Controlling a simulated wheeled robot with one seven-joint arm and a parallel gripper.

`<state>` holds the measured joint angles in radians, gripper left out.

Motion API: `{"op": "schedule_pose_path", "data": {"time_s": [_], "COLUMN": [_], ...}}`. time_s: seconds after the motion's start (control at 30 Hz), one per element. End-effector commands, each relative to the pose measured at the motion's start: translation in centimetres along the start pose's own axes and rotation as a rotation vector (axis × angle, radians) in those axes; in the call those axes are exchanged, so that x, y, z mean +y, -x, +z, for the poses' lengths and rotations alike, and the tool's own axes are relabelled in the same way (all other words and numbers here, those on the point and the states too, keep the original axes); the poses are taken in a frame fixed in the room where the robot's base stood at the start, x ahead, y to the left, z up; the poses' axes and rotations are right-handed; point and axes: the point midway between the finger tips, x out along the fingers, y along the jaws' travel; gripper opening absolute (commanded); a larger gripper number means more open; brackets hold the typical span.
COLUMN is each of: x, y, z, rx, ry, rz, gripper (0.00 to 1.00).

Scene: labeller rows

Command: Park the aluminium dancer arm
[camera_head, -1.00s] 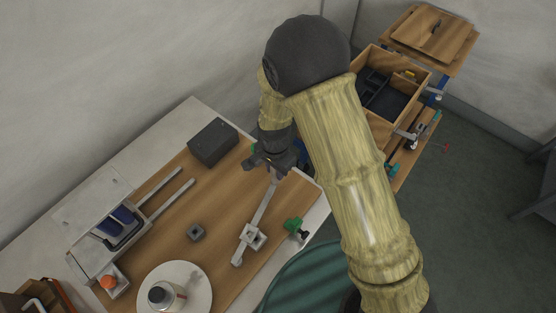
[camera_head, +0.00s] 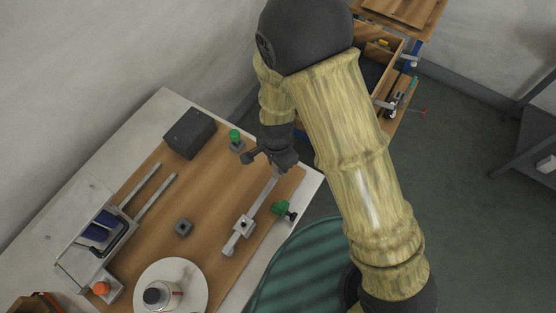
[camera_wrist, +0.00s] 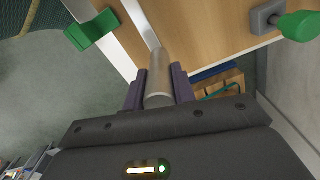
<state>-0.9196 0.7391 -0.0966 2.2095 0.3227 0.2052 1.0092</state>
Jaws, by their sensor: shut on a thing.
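The aluminium dancer arm (camera_head: 261,199) is a grey bar on the wooden board, running from a square pivot block (camera_head: 244,224) up and right to my gripper (camera_head: 277,172). In the wrist view, my gripper (camera_wrist: 159,92) has its dark fingers on both sides of a round grey post (camera_wrist: 158,78) at the end of the bar. It is shut on that post. A green-topped part (camera_head: 236,139) stands beyond the gripper, at the board's far edge. Another green part (camera_head: 283,209) sits at the board's right edge, beside the bar. Both green parts also show in the wrist view.
A black box (camera_head: 190,133) stands at the board's back left. Two parallel rails (camera_head: 148,192), a small grey block (camera_head: 184,228) and a white disc with a bottle (camera_head: 162,294) lie to the left. A teal striped surface (camera_head: 306,268) is at the right.

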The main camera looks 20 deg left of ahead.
Motion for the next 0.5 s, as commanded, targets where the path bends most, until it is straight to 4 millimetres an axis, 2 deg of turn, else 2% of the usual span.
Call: {"op": "schedule_pose_path", "data": {"time_s": [0.17, 0.2, 0.3, 0.5], "x": [0.06, 0.05, 0.05, 0.04], "y": [0.02, 0.02, 0.01, 0.01], "z": [0.2, 0.19, 0.12, -0.01], "rx": [-0.004, -0.004, -0.003, -0.002], "ry": [0.002, 0.002, 0.001, -0.001], "rz": [0.003, 0.003, 0.002, 0.001], "gripper": [0.0, 0.32, 0.48, 0.48]}}
